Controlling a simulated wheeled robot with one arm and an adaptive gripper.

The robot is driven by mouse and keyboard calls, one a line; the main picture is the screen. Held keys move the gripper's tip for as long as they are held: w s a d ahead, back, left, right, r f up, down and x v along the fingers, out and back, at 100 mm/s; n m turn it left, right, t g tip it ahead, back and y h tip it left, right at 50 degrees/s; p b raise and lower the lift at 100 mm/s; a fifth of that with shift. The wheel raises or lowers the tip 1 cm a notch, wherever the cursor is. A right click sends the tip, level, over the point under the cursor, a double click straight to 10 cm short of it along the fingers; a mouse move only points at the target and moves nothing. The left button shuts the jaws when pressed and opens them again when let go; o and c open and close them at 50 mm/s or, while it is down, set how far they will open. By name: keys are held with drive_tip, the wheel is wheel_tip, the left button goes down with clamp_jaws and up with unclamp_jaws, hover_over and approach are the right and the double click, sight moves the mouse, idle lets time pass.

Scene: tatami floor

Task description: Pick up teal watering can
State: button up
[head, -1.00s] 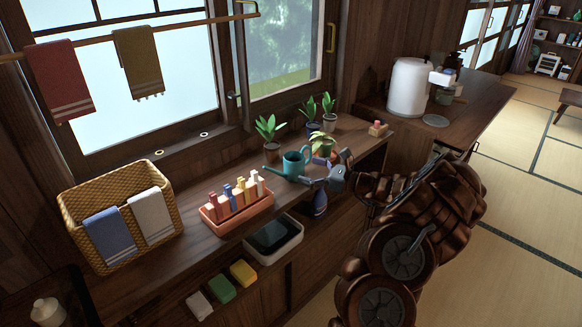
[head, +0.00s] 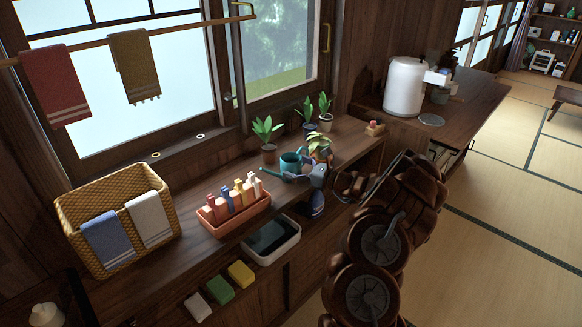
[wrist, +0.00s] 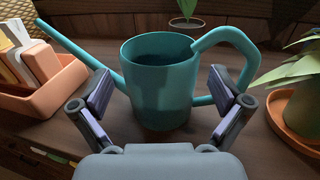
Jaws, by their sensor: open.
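The teal watering can (head: 291,161) stands upright on the wooden counter, between the orange tray and the potted plants. In the wrist view the can (wrist: 158,92) fills the middle, its long spout pointing up to the left and its looped handle on the right. My gripper (wrist: 161,98) is open, with one finger on each side of the can's body, the left one near the spout's base and the right one below the handle. In the head view my gripper (head: 305,172) partly covers the can.
The orange tray (head: 235,219) with several coloured blocks stands left of the can. A drooping potted plant (head: 319,146) is close on the right, its saucer (wrist: 294,126) near my right finger. More plants (head: 267,139) stand behind. A wicker basket (head: 117,218) is farther left.

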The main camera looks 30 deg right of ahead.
drive_tip(key=shift+c, duration=0.4)
drive_tip(key=c, duration=1.3)
